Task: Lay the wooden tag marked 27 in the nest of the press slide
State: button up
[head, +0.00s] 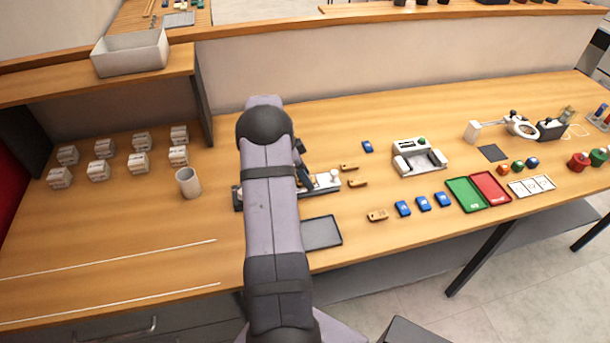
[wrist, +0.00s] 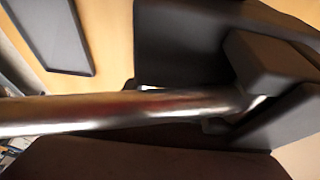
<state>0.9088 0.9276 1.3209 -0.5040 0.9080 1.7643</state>
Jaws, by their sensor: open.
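Three small wooden tags lie on the table in the head view: one at the back (head: 348,167), one just in front of it (head: 358,183) and one nearer the front edge (head: 377,216). Their markings are too small to read, so I cannot tell which is 27. A low dark device with a pale sliding part and a white knob (head: 333,176) lies partly behind my arm. A white machine with a green button (head: 418,156) stands farther right. I cannot tell which holds the press slide; no nest is clear. My gripper (wrist: 252,98) is open, its dark fingers beside a shiny metal rod (wrist: 120,110).
Several blue tags (head: 423,203) lie near the wooden ones. A grey tray (head: 321,233) is by the front edge; green (head: 466,195) and red (head: 490,189) trays lie right. A cup (head: 188,182) and several white blocks (head: 138,163) stand left. The front left table is mostly clear.

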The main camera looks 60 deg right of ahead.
jog(key=shift+r, duration=0.35)
jog(key=shift+w+r, duration=0.25)
jog(key=shift+r, duration=0.05)
jog(key=b+v, duration=0.3)
jog(key=v, duration=0.8)
jog(key=shift+s+a, duration=0.1)
